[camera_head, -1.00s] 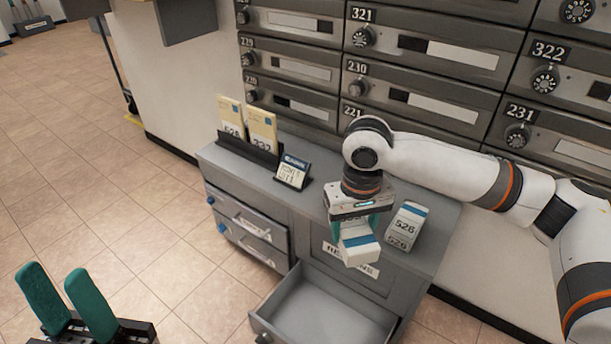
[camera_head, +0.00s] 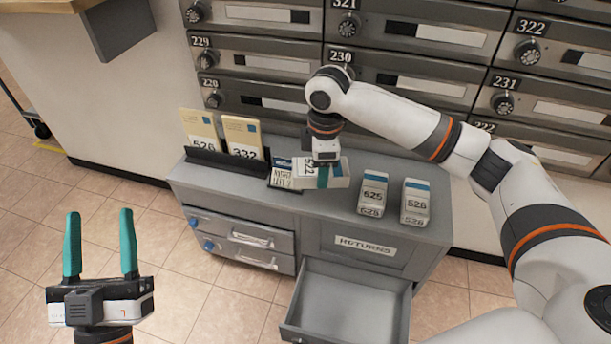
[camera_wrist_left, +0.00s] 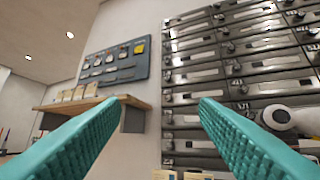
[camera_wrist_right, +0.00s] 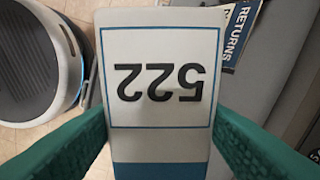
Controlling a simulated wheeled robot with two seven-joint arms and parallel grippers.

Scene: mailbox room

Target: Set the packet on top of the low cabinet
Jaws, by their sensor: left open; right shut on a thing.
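The packet (camera_head: 341,174), white with a blue band and the number 522, is held by my right gripper (camera_head: 324,177), whose fingers are shut on its sides. It is over the back middle of the low cabinet's grey top (camera_head: 400,238), close beside a small printed card stand (camera_head: 281,178). I cannot tell whether it touches the top. In the right wrist view the packet (camera_wrist_right: 160,85) fills the space between the fingers, its number upside down. My left gripper (camera_head: 100,225) is open and empty, left of the cabinet.
Two similar packets, 525 (camera_head: 372,193) and 526 (camera_head: 415,200), stand upright on the cabinet's right part. A dark rack (camera_head: 225,165) with tall envelopes stands at left. An empty drawer (camera_head: 345,310) is pulled out in front. Mailboxes (camera_head: 420,85) line the wall behind.

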